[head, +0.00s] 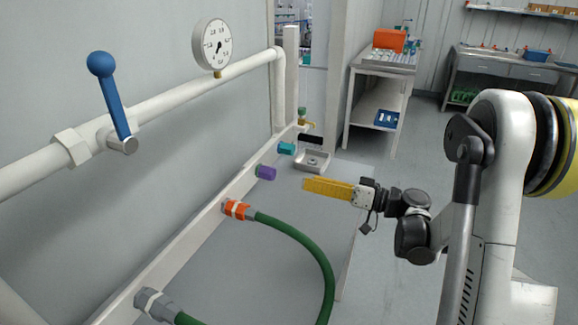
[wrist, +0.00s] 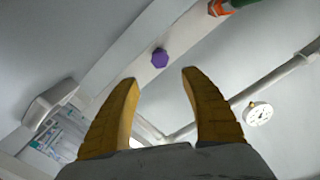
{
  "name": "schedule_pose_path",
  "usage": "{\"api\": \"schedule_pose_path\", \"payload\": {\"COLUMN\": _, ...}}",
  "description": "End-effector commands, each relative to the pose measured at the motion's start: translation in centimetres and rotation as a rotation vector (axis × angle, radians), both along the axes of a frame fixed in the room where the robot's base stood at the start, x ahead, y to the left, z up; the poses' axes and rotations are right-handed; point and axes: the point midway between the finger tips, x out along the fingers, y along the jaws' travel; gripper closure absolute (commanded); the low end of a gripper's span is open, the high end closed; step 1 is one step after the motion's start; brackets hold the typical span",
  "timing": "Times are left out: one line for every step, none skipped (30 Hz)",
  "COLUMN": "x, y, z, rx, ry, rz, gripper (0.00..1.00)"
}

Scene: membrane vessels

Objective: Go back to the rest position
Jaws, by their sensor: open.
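My gripper (head: 306,187) has yellow fingers and reaches in from the right in the head view, above the grey bench top. In the wrist view the two fingers (wrist: 160,75) stand apart with nothing between them. A purple fitting (head: 265,172) on the white rail is left of the fingertips in the head view, apart from them. It also shows in the wrist view as a purple hexagonal end (wrist: 159,58), just beyond the fingertips.
A green hose (head: 318,250) with an orange coupling (head: 236,209) loops over the bench. A teal fitting (head: 287,148), a small grey tray (head: 312,160), a blue-handled valve (head: 112,95) and a gauge (head: 212,45) are nearby. Open floor lies right of the bench.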

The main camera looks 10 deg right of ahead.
Motion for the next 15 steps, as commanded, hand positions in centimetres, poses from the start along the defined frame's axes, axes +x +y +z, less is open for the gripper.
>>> {"api": "schedule_pose_path", "payload": {"x": -0.2, "y": 0.3, "z": 0.2, "rx": -0.009, "ry": 0.019, "rz": 0.001, "gripper": 0.46}}
{"api": "schedule_pose_path", "payload": {"x": -0.3, "y": 0.6, "z": 0.3, "rx": -0.02, "ry": 0.037, "rz": 0.002, "gripper": 0.46}}
{"api": "schedule_pose_path", "payload": {"x": -0.6, "y": 1.2, "z": 0.5, "rx": -0.038, "ry": 0.071, "rz": 0.001, "gripper": 0.46}}
{"api": "schedule_pose_path", "payload": {"x": -0.8, "y": 1.8, "z": 0.6, "rx": -0.056, "ry": 0.1, "rz": -0.001, "gripper": 0.46}}
{"api": "schedule_pose_path", "payload": {"x": -1.1, "y": 2.4, "z": 0.8, "rx": -0.077, "ry": 0.135, "rz": -0.002, "gripper": 0.46}}
{"api": "schedule_pose_path", "payload": {"x": -1.6, "y": 3.3, "z": 0.9, "rx": -0.11, "ry": 0.188, "rz": -0.009, "gripper": 0.46}}
{"api": "schedule_pose_path", "payload": {"x": -2.2, "y": 4.0, "z": 1.0, "rx": -0.138, "ry": 0.228, "rz": -0.015, "gripper": 0.46}}
{"api": "schedule_pose_path", "payload": {"x": -2.8, "y": 4.5, "z": 1.0, "rx": -0.166, "ry": 0.27, "rz": -0.024, "gripper": 0.46}}
{"api": "schedule_pose_path", "payload": {"x": -3.7, "y": 5.3, "z": 1.1, "rx": -0.207, "ry": 0.324, "rz": -0.039, "gripper": 0.46}}
{"api": "schedule_pose_path", "payload": {"x": -4.4, "y": 5.7, "z": 1.1, "rx": -0.237, "ry": 0.362, "rz": -0.052, "gripper": 0.46}}
{"api": "schedule_pose_path", "payload": {"x": -5.3, "y": 6.1, "z": 1.1, "rx": -0.267, "ry": 0.398, "rz": -0.066, "gripper": 0.46}}
{"api": "schedule_pose_path", "payload": {"x": -6.4, "y": 6.5, "z": 1.0, "rx": -0.309, "ry": 0.441, "rz": -0.088, "gripper": 0.46}}
{"api": "schedule_pose_path", "payload": {"x": -7.3, "y": 6.7, "z": 1.0, "rx": -0.34, "ry": 0.473, "rz": -0.105, "gripper": 0.46}}
{"api": "schedule_pose_path", "payload": {"x": -8.3, "y": 6.8, "z": 0.9, "rx": -0.371, "ry": 0.501, "rz": -0.125, "gripper": 0.46}}
{"api": "schedule_pose_path", "payload": {"x": -9.6, "y": 6.9, "z": 0.8, "rx": -0.413, "ry": 0.535, "rz": -0.152, "gripper": 0.46}}
